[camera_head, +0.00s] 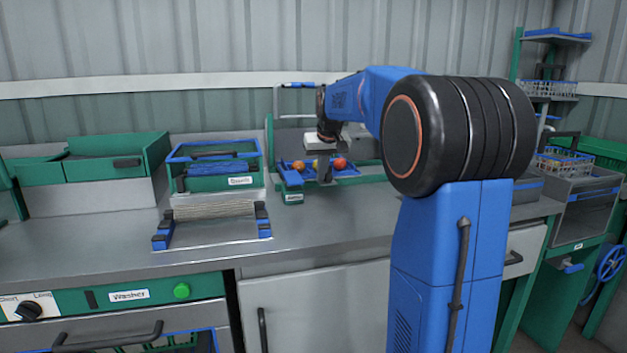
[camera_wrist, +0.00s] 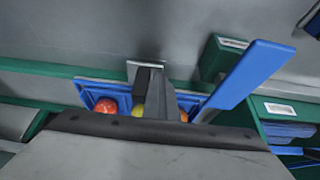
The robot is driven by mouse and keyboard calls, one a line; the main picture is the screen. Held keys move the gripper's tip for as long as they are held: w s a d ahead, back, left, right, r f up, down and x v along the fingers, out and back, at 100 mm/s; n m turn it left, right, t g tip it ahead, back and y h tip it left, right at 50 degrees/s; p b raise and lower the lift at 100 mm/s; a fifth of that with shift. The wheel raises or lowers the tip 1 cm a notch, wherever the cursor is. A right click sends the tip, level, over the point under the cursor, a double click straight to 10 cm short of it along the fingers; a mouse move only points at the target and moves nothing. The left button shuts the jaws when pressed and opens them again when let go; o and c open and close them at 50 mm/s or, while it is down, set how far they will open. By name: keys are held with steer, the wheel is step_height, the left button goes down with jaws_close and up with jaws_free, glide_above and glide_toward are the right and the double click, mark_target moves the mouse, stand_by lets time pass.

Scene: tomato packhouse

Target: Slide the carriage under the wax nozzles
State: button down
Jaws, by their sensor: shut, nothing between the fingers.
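The carriage is a blue tray (camera_head: 346,172) holding an orange, a yellow and a red fruit. It sits on the bench at the back, and also shows in the wrist view (camera_wrist: 88,92). A blue bar (camera_head: 289,174) stands at its left end in the head view; in the wrist view the bar (camera_wrist: 245,78) is right of my fingers. My gripper (camera_head: 325,180) is shut and empty, pointing down at the tray; in the wrist view its fingers (camera_wrist: 152,75) overlap the tray's middle. I cannot tell whether they touch it. I cannot make out the wax nozzles; my arm hides part of that station.
A small green labelled block (camera_head: 293,198) stands just below the blue bar. Further left are a green bin with a blue rim (camera_head: 215,180) and a roller stand (camera_head: 213,225). The front of the bench (camera_head: 330,235) is clear. Shelves with wire baskets (camera_head: 550,88) stand at the right.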

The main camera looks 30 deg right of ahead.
steer(key=shift+s+d, duration=0.4)
steer(key=shift+d, duration=1)
steer(key=shift+s+d, duration=0.4)
steer(key=shift+d, duration=0.95)
steer(key=shift+s+d, duration=0.4)
steer(key=shift+d, duration=1)
steer(key=shift+s+d, duration=0.55)
steer(key=shift+d, duration=1.35)
steer(key=shift+s+d, duration=0.55)
steer(key=shift+d, duration=1.4)
steer(key=shift+s+d, duration=0.55)
steer(key=shift+d, duration=1.35)
steer(key=shift+s+d, duration=0.2)
steer(key=shift+d, duration=0.5)
steer(key=shift+s+d, duration=0.2)
steer(key=shift+d, duration=0.5)
steer(key=shift+w+a, duration=0.25)
steer(key=shift+a, duration=0.75)
steer(key=s+v, duration=0.1)
steer(key=v, duration=0.7)
steer(key=shift+s+a, duration=0.2)
steer(key=shift+f, duration=0.15)
